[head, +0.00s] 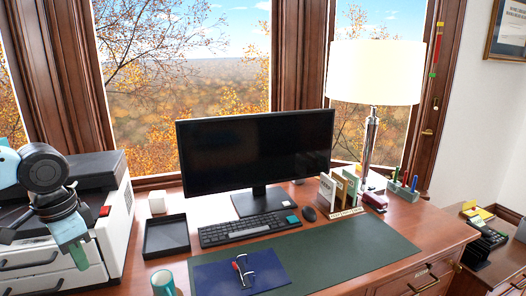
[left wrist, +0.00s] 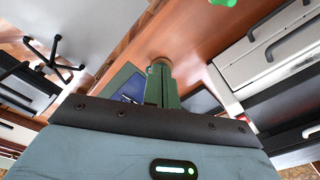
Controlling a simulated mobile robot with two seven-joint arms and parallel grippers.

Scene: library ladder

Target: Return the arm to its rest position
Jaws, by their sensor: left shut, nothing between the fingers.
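My left arm comes in at the left of the head view, in front of the printer. My left gripper (head: 78,255) points down, with its green fingers together and nothing held. It is apart from the desk items, left of the teal mug (head: 163,284). In the left wrist view the shut green fingers (left wrist: 161,84) stand upright in the middle, with the wooden desk (left wrist: 190,45) behind them. My right gripper is in neither view.
A white and black printer (head: 118,215) stands behind my left arm. The desk holds a black tray (head: 166,236), keyboard (head: 250,229), monitor (head: 255,150), lamp (head: 375,72) and blue folder (head: 215,277). The green desk mat (head: 350,246) has bare room at right.

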